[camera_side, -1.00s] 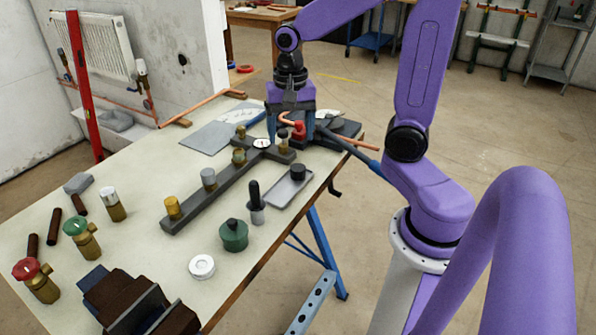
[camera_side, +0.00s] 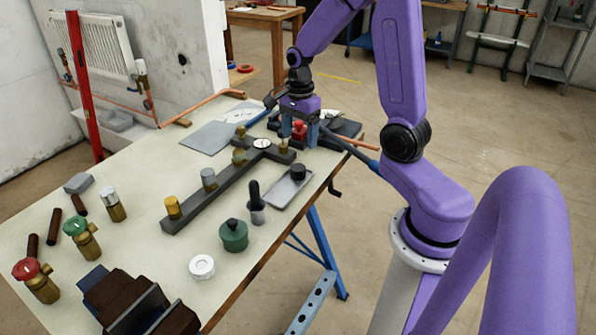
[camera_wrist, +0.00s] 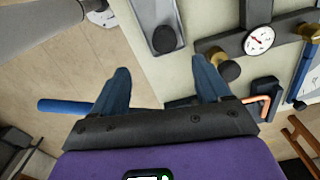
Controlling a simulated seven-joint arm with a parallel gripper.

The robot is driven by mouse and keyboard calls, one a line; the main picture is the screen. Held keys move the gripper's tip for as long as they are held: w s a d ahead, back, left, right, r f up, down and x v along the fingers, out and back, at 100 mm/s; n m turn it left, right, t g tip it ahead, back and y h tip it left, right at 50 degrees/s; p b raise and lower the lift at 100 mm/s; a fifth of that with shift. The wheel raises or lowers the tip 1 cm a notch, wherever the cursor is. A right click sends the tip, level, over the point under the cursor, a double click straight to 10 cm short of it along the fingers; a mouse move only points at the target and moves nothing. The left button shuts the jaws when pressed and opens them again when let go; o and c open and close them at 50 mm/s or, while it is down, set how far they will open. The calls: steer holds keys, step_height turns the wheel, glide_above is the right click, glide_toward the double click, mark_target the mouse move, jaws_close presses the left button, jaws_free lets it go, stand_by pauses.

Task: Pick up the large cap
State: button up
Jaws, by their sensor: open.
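A black round cap (camera_side: 298,172) sits on a grey tray (camera_side: 279,195) near the table's right edge; it also shows in the wrist view (camera_wrist: 165,38). A second dark round cap (camera_wrist: 230,70) stands at the end of the dark manifold, on what looks like a brass fitting (camera_side: 283,147). I cannot tell which one is the large cap. My gripper (camera_side: 299,132) is open and empty, above the table behind the tray. In the wrist view its fingers (camera_wrist: 160,68) are apart, with only table edge and floor between them.
The dark manifold (camera_side: 222,190) carries several fittings and a gauge (camera_side: 262,143). A dropper bottle (camera_side: 256,205), green jar (camera_side: 233,235) and white round piece (camera_side: 202,267) stand nearer. A red object (camera_side: 300,127) is behind my fingers.

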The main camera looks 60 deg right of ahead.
glide_above(297, 168)
steer(key=f, duration=0.5)
steer(key=shift+s, duration=0.4)
steer(key=shift+w+f, duration=0.2)
steer(key=shift+f, duration=1.15)
steer(key=shift+w+f, duration=0.15)
steer(key=shift+f, duration=1.2)
steer(key=c, duration=1.1)
